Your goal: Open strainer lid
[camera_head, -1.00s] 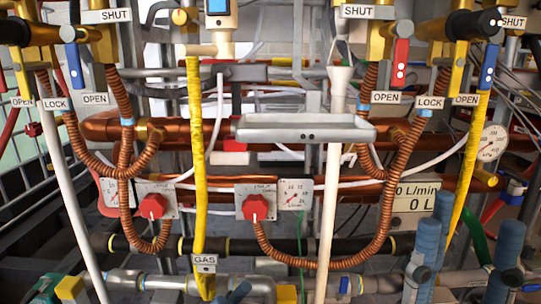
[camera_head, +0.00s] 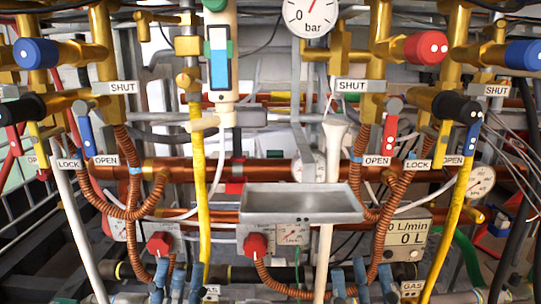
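No part is labelled as a strainer, so I cannot tell for certain which cap is its lid. Black round caps sit on brass bodies at the left (camera_head: 22,108) and right (camera_head: 457,108). Blue caps sit higher at the left (camera_head: 38,53) and far right (camera_head: 524,55), and a red cap (camera_head: 426,47) is at the upper right. My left gripper (camera_head: 177,281) is low in the picture with its blue fingers apart. My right gripper (camera_head: 363,281) is low right of centre, also with blue fingers apart. Both seem empty and are well below the caps; their lower parts are cut off.
A grey tray-like bracket (camera_head: 302,203) juts out in the middle. Yellow pipes (camera_head: 203,190), a white pipe (camera_head: 70,205), copper hoses (camera_head: 128,165) and valve levers (camera_head: 391,130) crowd the front. A pressure gauge (camera_head: 310,14) is at the top.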

